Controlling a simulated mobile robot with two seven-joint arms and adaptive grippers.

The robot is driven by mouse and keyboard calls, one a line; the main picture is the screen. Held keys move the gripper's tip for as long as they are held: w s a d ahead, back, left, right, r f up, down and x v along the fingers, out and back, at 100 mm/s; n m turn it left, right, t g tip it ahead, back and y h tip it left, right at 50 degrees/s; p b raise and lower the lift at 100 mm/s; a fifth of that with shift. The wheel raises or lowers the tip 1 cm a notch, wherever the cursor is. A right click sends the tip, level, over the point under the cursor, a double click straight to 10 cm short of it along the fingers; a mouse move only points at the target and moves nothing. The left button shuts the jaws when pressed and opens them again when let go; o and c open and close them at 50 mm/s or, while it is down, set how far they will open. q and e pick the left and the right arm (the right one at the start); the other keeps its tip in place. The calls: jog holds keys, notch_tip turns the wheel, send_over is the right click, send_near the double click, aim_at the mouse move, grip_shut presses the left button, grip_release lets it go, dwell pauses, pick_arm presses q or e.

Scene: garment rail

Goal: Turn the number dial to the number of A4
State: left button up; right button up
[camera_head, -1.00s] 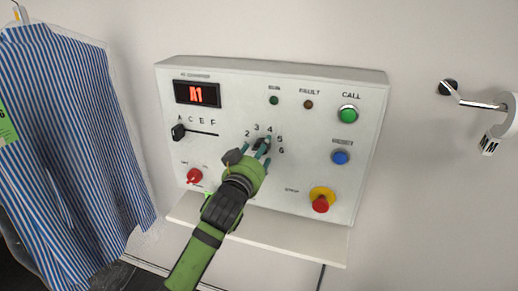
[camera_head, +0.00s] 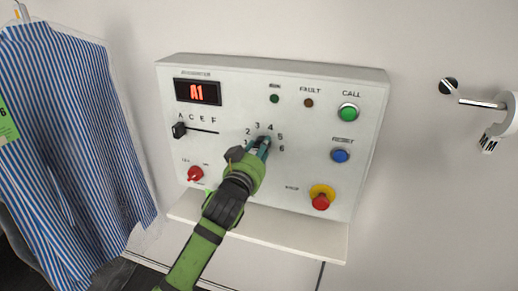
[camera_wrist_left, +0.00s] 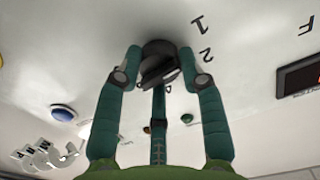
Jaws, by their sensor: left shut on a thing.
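The number dial (camera_wrist_left: 159,64) is a dark round knob on the white control panel (camera_head: 255,75). Numbers 1 to 6 run around it, with 4 near its top in the head view. My left gripper (camera_head: 262,147) is shut on the dial and hides most of it in the head view. In the left wrist view its teal fingers (camera_wrist_left: 160,85) stand around the knob. The red display (camera_head: 198,92) reads A1. The letter slider (camera_head: 179,131) sits at the left end of its slot, under A. My right gripper is not in view.
The panel also carries a red knob (camera_head: 195,174), a green CALL button (camera_head: 348,113), a blue button (camera_head: 340,156) and a red stop button on yellow (camera_head: 321,197). A white shelf (camera_head: 310,240) juts out below. A striped shirt (camera_head: 75,150) hangs at left.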

pick_arm(q)
jog(key=m+p, duration=0.8)
jog(key=m, duration=1.4)
jog(key=shift+m+p, duration=0.35)
jog(key=shift+m, duration=0.05)
dwell(0.3)
jog(key=o, duration=1.1)
jog(key=shift+o, duration=0.2)
